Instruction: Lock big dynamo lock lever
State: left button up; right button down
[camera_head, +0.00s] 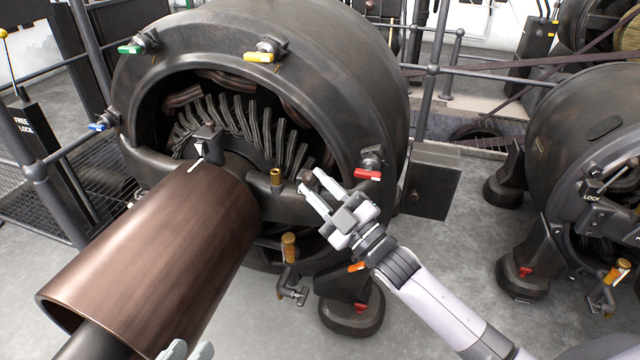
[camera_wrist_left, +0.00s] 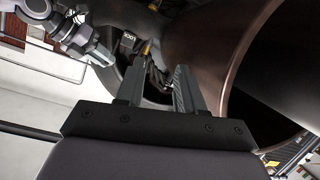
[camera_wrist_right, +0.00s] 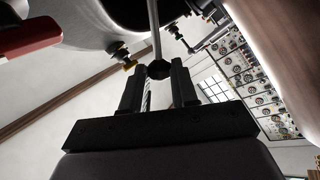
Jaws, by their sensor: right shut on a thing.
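The big dynamo (camera_head: 350,60) is a large dark drum with copper windings in its open front. My right gripper (camera_head: 318,185) is at the lower right of that opening, shut on the dark round knob (camera_wrist_right: 158,70) of a lever. In the right wrist view the lever's thin rod (camera_wrist_right: 154,28) runs up from the knob between the fingers. The head view shows the knob (camera_head: 309,177) at the fingertips; the rest of the lever is hard to make out there. My left gripper (camera_head: 188,351) is at the bottom edge, below the brown cylinder, open and empty.
The large brown cylinder (camera_head: 150,250) juts out in front of the dynamo, close to my left gripper. A red-handled fitting (camera_head: 368,174) is just right of my right gripper. A second dynamo (camera_head: 585,130) stands at right. Railings (camera_head: 432,70) run behind.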

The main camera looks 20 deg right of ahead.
jog(key=shift+f, duration=0.5)
jog(key=c, duration=1.1)
grip_release()
jog(key=shift+w, duration=0.1)
jog(key=shift+c, duration=0.2)
jog(key=shift+r, duration=0.2)
jog(key=shift+d, duration=0.1)
pick_arm(q)
jog(key=shift+w+d+r+g+p, duration=0.15)
jog(key=shift+d+p, duration=0.1)
jog(key=shift+p, duration=0.2)
jog(key=shift+w+d+g+p, duration=0.15)
jog(key=shift+d+p, duration=0.1)
jog(key=shift+p, duration=0.2)
pick_arm(e)
jog(key=v, duration=0.7)
pick_arm(q)
jog(key=shift+s, duration=0.1)
